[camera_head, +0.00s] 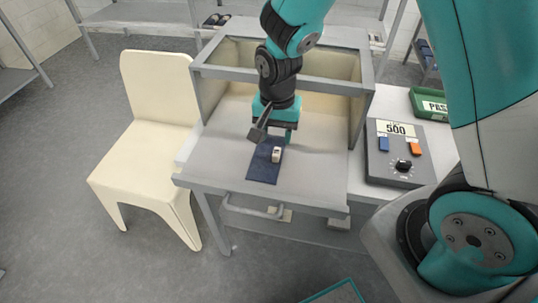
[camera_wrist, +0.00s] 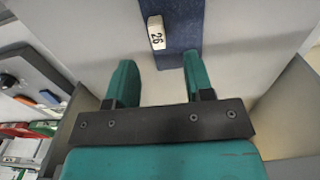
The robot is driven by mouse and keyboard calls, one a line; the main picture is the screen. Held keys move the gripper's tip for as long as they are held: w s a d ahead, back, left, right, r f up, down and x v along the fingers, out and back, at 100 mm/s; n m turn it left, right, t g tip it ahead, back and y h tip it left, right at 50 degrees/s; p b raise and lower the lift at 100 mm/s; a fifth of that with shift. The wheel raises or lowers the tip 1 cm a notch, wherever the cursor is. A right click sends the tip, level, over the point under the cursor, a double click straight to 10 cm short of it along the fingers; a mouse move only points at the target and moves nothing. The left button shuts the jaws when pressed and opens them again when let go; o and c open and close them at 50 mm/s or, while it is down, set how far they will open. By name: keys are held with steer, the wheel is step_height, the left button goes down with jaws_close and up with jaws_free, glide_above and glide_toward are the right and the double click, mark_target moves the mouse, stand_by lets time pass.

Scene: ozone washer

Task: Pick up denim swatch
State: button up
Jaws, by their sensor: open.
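The denim swatch (camera_head: 262,168) is a dark blue rectangle lying flat on the grey worktop, in front of the open-fronted booth. It also shows at the top of the wrist view (camera_wrist: 183,22). A small white tag (camera_head: 276,155) lies on the swatch; in the wrist view the tag (camera_wrist: 156,32) reads 26. My gripper (camera_head: 274,135) is at the swatch's far end, its teal fingers apart with nothing between them. In the wrist view my gripper (camera_wrist: 160,67) has its right fingertip close to the swatch's end; I cannot tell whether they touch.
The booth's grey frame (camera_head: 198,100) stands around my arm on the sides and back. To the right are a control box (camera_head: 398,172) with a 500 label and a green PASS tray (camera_head: 428,103). A cream chair (camera_head: 150,130) stands left. The worktop beside the swatch is clear.

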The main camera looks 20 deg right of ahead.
mark_target(276, 151)
step_height(276, 151, down, 6)
steer(key=shift+s+r+p, duration=0.1)
steer(key=shift+s+p, duration=0.05)
steer(key=shift+p, duration=0.2)
jaws_close()
